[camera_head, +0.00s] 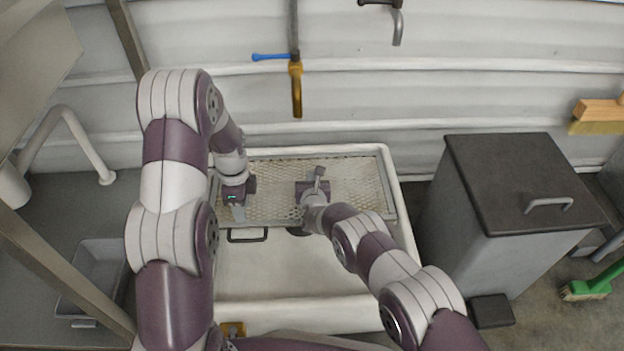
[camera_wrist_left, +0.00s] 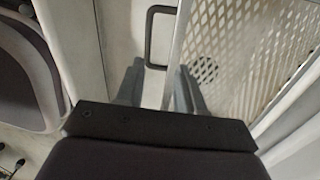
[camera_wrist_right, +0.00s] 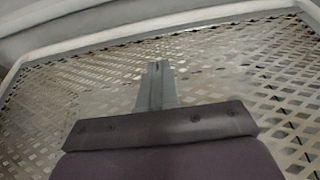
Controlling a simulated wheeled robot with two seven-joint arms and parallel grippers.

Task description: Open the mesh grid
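The mesh grid (camera_head: 345,190) lies flat over the back half of a white hopper (camera_head: 390,165). A dark loop handle (camera_head: 247,239) sticks out from its front edge; it also shows in the left wrist view (camera_wrist_left: 149,40). My left gripper (camera_head: 238,212) is over the grid's front left part, near the handle. In the left wrist view its fingers (camera_wrist_left: 160,78) are apart, with the handle ahead of the gap and nothing held. My right gripper (camera_head: 319,172) is above the middle of the grid. In the right wrist view its fingers (camera_wrist_right: 157,68) are together, with mesh (camera_wrist_right: 230,85) behind them; contact is unclear.
A dark-lidded grey bin (camera_head: 520,190) stands right of the hopper. A grey tray (camera_head: 97,270) and a bent pipe (camera_head: 85,140) are at the left. A corrugated wall with a blue-handled valve (camera_head: 272,57) rises behind. The hopper's front half (camera_head: 290,270) is uncovered.

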